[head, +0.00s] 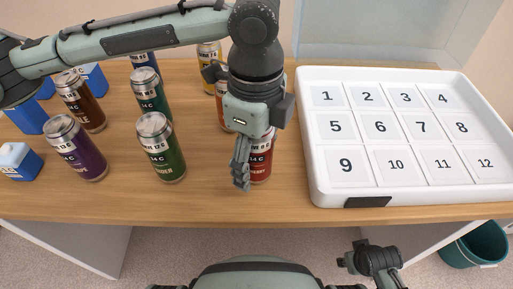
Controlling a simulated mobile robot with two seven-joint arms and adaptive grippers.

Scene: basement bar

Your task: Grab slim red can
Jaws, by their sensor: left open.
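A slim red can (262,166) stands upright on the wooden counter, left of the white numbered tray. My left gripper (244,170) comes down from above, in front of the can, and hides its upper left part. Its fingers are open beside the can; whether they touch it I cannot tell. My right gripper (350,261) is low at the bottom right, in front of the counter and away from the cans; the state of its fingers is unclear.
A white tray (313,187) with numbered squares lies at the right. Green (163,151), purple (78,151) and brown (81,103) cans stand left, with blue-and-white containers (18,162) beyond. An orange can (221,108) and a yellow can (209,52) are behind my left gripper. A teal bin (472,247) stands on the floor.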

